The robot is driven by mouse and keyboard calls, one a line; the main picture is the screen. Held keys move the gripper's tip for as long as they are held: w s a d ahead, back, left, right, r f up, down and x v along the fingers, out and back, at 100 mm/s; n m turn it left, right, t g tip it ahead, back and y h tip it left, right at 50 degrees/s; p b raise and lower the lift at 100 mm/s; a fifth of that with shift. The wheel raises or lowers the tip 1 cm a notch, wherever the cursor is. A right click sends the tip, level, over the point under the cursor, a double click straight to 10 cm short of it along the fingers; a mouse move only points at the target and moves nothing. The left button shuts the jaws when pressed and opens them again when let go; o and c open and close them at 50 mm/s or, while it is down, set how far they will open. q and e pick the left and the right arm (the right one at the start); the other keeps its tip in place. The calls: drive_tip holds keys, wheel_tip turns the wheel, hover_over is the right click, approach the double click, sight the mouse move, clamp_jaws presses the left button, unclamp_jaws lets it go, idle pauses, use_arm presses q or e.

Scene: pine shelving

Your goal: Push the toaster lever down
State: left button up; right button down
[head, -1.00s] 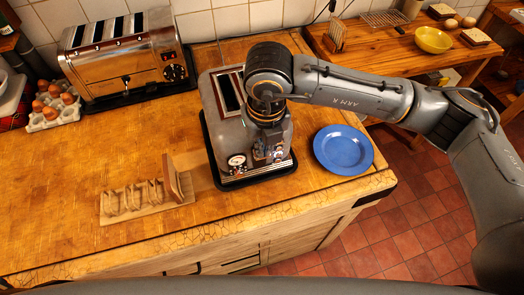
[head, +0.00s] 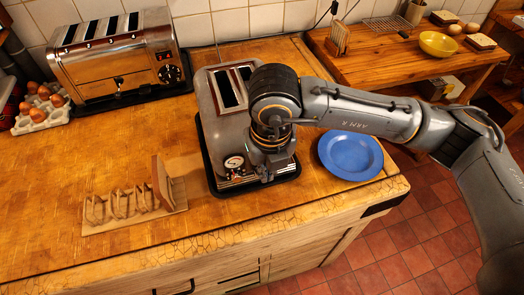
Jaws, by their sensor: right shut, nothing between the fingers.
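A grey two-slot toaster (head: 211,122) stands on a black tray (head: 214,186) near the counter's front right corner. A round dial (head: 234,163) shows low on its front. My right gripper (head: 265,176) is shut and empty, pointing down at the toaster's front, right of the dial. The wrist covers that part of the toaster, so the lever is hidden, and I cannot tell whether the fingers touch it. My left gripper is not in view.
A larger chrome toaster (head: 110,62) stands at the back left, beside an egg tray (head: 42,118). A blue plate (head: 350,155) lies right of the grey toaster. The counter's left middle is clear.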

drive_tip(key=shift+s+d+r, duration=0.2)
drive_tip(key=shift+s, duration=0.2)
drive_tip(key=shift+r, duration=0.1)
wheel_tip(320, 180, up, 12)
drive_tip(key=s, duration=0.1)
drive_tip(key=shift+d, duration=0.2)
drive_tip(key=shift+s+f, duration=0.1)
drive_tip(key=shift+f, duration=0.1)
idle(0.8)
